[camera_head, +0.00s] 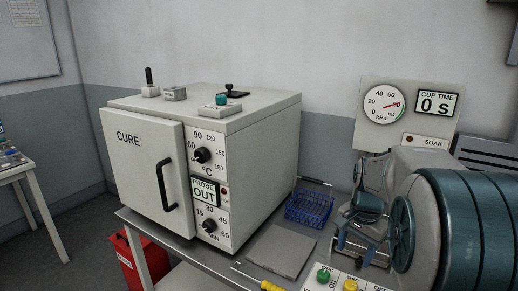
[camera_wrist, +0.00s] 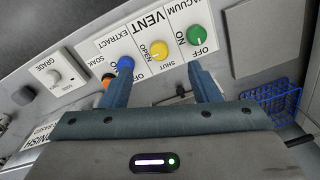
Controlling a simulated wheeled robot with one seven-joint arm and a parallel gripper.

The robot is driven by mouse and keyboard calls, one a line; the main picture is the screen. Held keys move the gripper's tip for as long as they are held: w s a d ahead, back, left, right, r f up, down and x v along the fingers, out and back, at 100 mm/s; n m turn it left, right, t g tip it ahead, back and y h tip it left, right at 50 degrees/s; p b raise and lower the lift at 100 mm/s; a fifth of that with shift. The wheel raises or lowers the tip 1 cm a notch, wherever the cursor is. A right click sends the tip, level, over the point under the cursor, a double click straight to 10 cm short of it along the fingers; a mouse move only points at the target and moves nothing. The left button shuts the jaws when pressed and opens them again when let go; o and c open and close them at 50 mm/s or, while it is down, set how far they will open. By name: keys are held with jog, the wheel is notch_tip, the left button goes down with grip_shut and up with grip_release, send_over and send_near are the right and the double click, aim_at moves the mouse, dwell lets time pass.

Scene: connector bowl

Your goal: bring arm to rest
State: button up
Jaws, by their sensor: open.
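My gripper (camera_head: 360,243) is at the lower right of the head view, at the end of my teal and grey arm. In the wrist view my gripper (camera_wrist: 160,76) has its two fingers spread well apart with nothing held between them. The fingers point toward a labelled control panel (camera_wrist: 143,48) with a green knob (camera_wrist: 195,35), a yellow knob (camera_wrist: 160,54) and a blue knob (camera_wrist: 125,63). One finger overlaps the blue knob in the picture; I cannot tell if they touch. An orange knob (camera_wrist: 107,78) is partly hidden.
The cure oven (camera_head: 150,180) stands closed on the bench, its display reading "PROBE OUT". A blue wire basket (camera_head: 309,208) and a grey plate (camera_head: 282,250) lie between it and my arm. A pressure gauge panel (camera_head: 410,110) rises behind my arm, reading "0 s".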

jog(key=s+a+n+t, duration=0.1)
jog(key=s+a+n, duration=0.4)
jog(key=s, duration=0.3)
jog(key=s+a+n+t, duration=0.1)
jog(key=s+a+n, duration=0.4)
jog(key=s, duration=0.4)
jog(key=shift+a+n+t, duration=0.3)
jog(key=shift+a, duration=0.3)
